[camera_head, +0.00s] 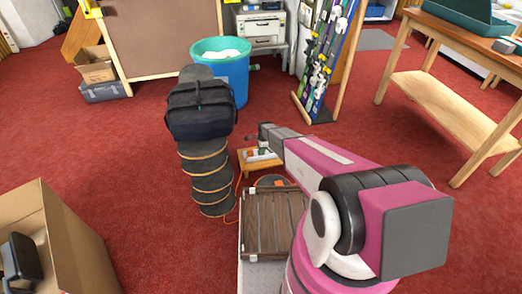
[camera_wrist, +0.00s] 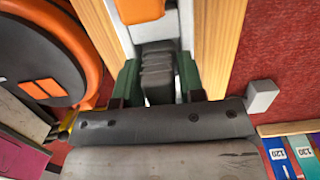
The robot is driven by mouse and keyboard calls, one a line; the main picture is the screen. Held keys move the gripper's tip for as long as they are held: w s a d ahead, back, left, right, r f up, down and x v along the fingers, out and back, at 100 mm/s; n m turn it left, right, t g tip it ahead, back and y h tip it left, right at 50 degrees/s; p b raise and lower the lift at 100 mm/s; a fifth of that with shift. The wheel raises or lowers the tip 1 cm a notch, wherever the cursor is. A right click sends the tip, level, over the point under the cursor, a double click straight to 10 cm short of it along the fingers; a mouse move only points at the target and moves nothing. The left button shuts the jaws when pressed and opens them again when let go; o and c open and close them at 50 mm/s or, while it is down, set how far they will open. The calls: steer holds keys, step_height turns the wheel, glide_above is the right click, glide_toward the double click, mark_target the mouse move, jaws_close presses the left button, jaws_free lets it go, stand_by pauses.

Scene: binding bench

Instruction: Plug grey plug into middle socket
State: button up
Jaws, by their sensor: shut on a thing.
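My gripper (camera_wrist: 158,88) is shut on the grey plug (camera_wrist: 157,66), a ribbed dark grey block between its green fingers in the wrist view. The plug is over or against the white socket strip (camera_wrist: 185,30); I cannot tell whether it is seated. An orange piece (camera_wrist: 138,10) sits on the strip just beyond the plug. The plug and my fingers hide the socket below. In the head view, my gripper (camera_head: 264,143) is above the strip (camera_head: 262,156), which lies on a small wooden stand (camera_head: 246,168); the plug is too small to make out there.
A black and orange cable reel (camera_wrist: 45,60) lies left in the wrist view. A small grey block (camera_wrist: 262,96) is at right. In the head view, a column of dark discs with a black bag (camera_head: 200,110) stands close left, a blue bin (camera_head: 222,75) behind, and a slatted crate (camera_head: 275,222) in front.

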steer(key=shift+f, duration=0.45)
stand_by(1.5)
steer(key=o, duration=0.8)
steer(key=shift+f, duration=0.1)
